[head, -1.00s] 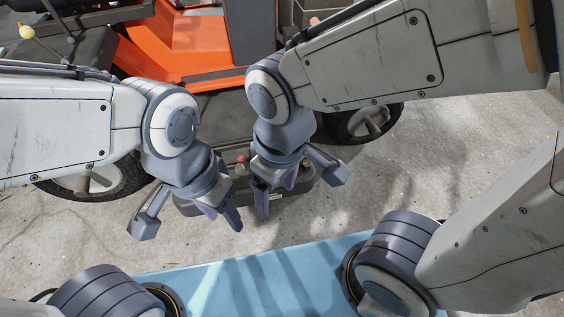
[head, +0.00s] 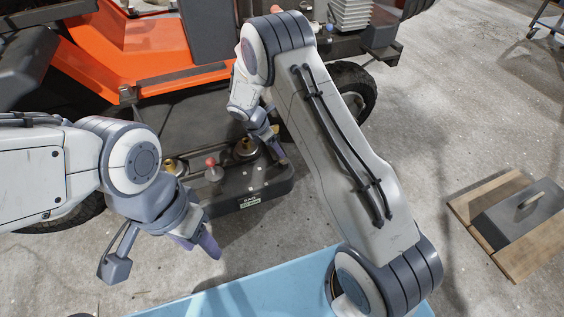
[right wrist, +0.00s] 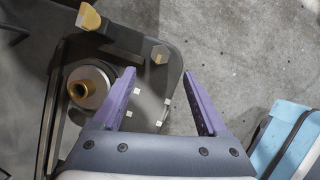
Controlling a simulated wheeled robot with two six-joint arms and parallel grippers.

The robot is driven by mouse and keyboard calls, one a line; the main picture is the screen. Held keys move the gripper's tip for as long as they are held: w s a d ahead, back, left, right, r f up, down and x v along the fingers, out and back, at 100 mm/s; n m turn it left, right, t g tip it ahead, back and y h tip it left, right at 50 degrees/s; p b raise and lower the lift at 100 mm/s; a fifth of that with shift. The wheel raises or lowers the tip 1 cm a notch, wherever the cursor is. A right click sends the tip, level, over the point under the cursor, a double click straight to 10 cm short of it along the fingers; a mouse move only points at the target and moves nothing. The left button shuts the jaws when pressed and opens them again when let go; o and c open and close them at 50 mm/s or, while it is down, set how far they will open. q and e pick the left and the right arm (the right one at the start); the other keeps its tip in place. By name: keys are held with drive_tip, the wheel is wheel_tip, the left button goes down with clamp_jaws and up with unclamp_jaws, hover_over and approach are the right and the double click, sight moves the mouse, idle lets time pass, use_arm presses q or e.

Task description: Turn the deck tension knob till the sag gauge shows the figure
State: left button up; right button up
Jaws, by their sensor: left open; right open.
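A dark machine deck (head: 225,198) with a small pale label on its front face is in the middle of the head view. It carries a brass knob (head: 245,149), a red-topped lever (head: 211,163) and another brass fitting (head: 171,166). The right wrist view shows a brass knob on a silver disc (right wrist: 77,90), left of my right gripper's fingers. My right gripper (right wrist: 160,88) is open and empty over the deck's edge; it shows partly in the head view (head: 278,147), right of the knob. My left gripper (head: 204,240) is open and empty, in front of the deck. I cannot make out a gauge reading.
An orange vehicle body (head: 140,45) with black wheels stands behind. A light-blue surface (head: 250,293) lies at the front. A wooden board (head: 500,250) with a grey handled plate lies on the concrete at right. The floor between is clear.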

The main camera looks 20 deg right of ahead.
sight(283, 161)
drive_tip(key=b+x, duration=0.6)
drive_tip(key=x, duration=0.4)
drive_tip(key=shift+s+f, duration=0.1)
drive_tip(key=shift+a, duration=0.1)
clamp_jaws()
